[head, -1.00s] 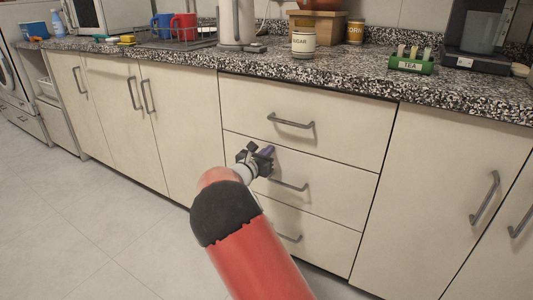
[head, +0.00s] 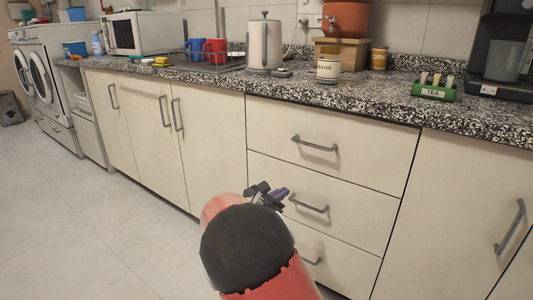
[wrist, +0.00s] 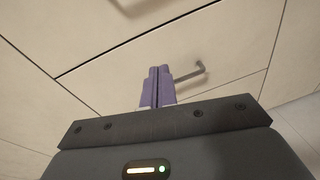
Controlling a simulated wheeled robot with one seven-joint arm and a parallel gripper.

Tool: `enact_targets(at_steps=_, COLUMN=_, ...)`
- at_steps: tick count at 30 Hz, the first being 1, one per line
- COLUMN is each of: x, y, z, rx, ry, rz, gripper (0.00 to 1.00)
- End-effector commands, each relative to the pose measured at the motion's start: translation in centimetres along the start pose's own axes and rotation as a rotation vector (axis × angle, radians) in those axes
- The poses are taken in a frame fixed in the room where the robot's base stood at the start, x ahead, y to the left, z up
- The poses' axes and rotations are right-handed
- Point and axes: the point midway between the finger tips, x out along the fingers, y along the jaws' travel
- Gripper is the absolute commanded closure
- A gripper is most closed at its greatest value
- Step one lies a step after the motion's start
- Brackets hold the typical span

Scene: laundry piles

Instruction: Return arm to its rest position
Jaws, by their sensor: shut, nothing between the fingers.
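My gripper (head: 281,193) is in front of the drawer stack in the head view, with my red and black arm reaching up from the bottom. In the wrist view its two purple fingers (wrist: 158,88) are pressed together with nothing between them. They point toward the cream drawer fronts. The middle drawer handle (head: 309,203) lies just right of the fingers in the head view, and a handle (wrist: 190,73) shows right beside the fingertips in the wrist view. I cannot tell whether the fingers touch it.
The speckled counter (head: 393,106) above holds a kettle (head: 265,45), mugs, a sugar jar (head: 328,68) and a green tea box (head: 433,88). Closed cabinets flank the drawers. Washing machines (head: 45,82) stand at far left. The tiled floor (head: 70,210) at left is clear.

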Motion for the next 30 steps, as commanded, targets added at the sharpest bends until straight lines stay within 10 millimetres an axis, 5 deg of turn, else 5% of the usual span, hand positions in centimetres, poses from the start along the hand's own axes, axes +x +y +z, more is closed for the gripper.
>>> enact_targets(at_steps=3, x=1.4, y=-7.1, z=2.8, rx=0.254, ry=0.139, rz=-0.184, gripper=1.0)
enact_targets(at_steps=7, x=0.6, y=-14.7, z=4.5, rx=0.573, ry=0.29, rz=-0.398, gripper=1.0)
enact_targets(at_steps=15, x=-6.4, y=-25.9, z=6.7, rx=1.226, ry=0.521, rz=-0.783, gripper=1.0)
enact_targets(at_steps=21, x=-13.7, y=-30.4, z=7.6, rx=1.691, ry=0.633, rz=-1.016, gripper=1.0)
enact_targets(at_steps=30, x=-20.8, y=-32.4, z=7.6, rx=2.133, ry=0.716, rz=-1.208, gripper=1.0)
